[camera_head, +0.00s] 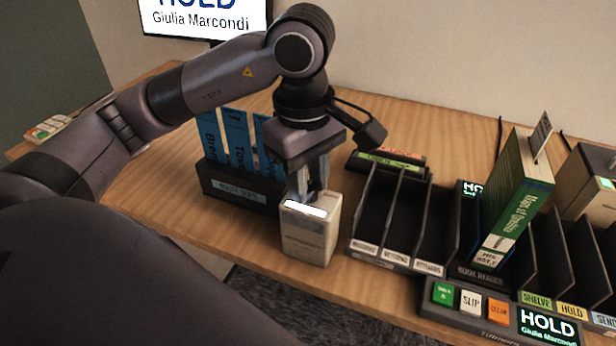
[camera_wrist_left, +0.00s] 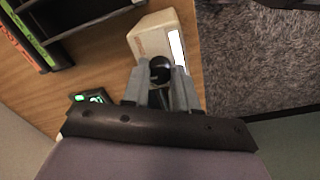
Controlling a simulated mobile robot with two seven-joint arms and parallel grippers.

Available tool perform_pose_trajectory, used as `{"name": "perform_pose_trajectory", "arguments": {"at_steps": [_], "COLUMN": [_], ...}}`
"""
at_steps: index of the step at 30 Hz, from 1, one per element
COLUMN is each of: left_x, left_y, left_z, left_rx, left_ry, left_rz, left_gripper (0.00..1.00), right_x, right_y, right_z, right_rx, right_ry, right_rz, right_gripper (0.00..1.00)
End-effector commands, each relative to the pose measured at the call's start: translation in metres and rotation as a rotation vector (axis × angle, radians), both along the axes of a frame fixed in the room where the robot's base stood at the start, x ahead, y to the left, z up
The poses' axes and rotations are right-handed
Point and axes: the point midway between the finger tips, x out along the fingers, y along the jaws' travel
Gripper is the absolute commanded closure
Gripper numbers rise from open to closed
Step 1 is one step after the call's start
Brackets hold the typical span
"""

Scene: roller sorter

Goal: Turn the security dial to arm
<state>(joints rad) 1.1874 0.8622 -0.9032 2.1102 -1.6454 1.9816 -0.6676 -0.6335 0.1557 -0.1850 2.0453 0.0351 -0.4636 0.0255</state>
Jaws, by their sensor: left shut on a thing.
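A beige box (camera_head: 308,240) with a white lit strip on top stands near the front edge of the table. In the left wrist view the same box (camera_wrist_left: 147,36) carries a round black dial (camera_wrist_left: 160,66) on its upper face. My left gripper (camera_head: 309,190) points down over the box from above. In the left wrist view its two fingers (camera_wrist_left: 161,78) are on either side of the dial and shut on it. The dial's markings and pointer are too small or hidden to read. In the head view, the fingers hide the dial. My right gripper is in neither view.
A dark holder (camera_head: 238,190) with blue cards stands just left of the box. Black slotted trays (camera_head: 385,210) and a green book (camera_head: 515,195) are to the right. A button panel (camera_head: 470,303) sits front right. A screen (camera_head: 205,18) is behind.

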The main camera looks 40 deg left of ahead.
Motion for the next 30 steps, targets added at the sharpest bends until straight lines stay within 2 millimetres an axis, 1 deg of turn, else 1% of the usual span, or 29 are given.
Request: {"name": "perform_pose_trajectory", "arguments": {"at_steps": [1, 2, 3, 4, 11, 14, 17, 21, 24, 27, 30], "left_x": [0.000, 0.000, 0.000, 0.000, 0.000, 0.000, 0.000, -0.001, -0.002, -0.002, -0.003], "left_y": [-0.001, -0.001, -0.001, -0.001, 0.000, 0.000, 0.000, 0.000, 0.000, 0.000, 0.000], "left_z": [0.000, 0.000, 0.000, 0.000, 0.000, 0.004, 0.015, 0.037, 0.050, 0.061, 0.068], "left_rx": [-0.003, -0.003, -0.003, -0.003, -0.001, -0.001, -0.001, -0.001, -0.001, -0.002, -0.001], "left_ry": [0.001, 0.001, 0.001, 0.001, 0.000, -0.002, -0.004, -0.006, -0.004, -0.004, -0.002], "left_rz": [-0.002, -0.002, -0.001, -0.001, 0.000, 0.000, 0.001, 0.001, 0.001, 0.000, 0.000], "left_gripper": [1.00, 0.62, 0.49, 0.46, 0.46, 0.46, 0.46, 0.46, 0.46, 0.46, 0.46], "right_x": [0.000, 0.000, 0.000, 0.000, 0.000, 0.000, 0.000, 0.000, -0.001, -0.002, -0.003], "right_y": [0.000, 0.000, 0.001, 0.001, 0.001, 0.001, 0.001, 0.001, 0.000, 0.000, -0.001], "right_z": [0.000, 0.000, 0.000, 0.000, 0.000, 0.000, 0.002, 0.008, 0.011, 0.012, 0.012], "right_rx": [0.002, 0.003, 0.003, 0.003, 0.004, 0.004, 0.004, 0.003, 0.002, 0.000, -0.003], "right_ry": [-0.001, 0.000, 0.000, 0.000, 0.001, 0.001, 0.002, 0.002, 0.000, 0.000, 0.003], "right_rz": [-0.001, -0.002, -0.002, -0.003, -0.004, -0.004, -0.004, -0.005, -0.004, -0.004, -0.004], "right_gripper": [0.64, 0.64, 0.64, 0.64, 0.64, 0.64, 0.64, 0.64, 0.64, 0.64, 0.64]}}
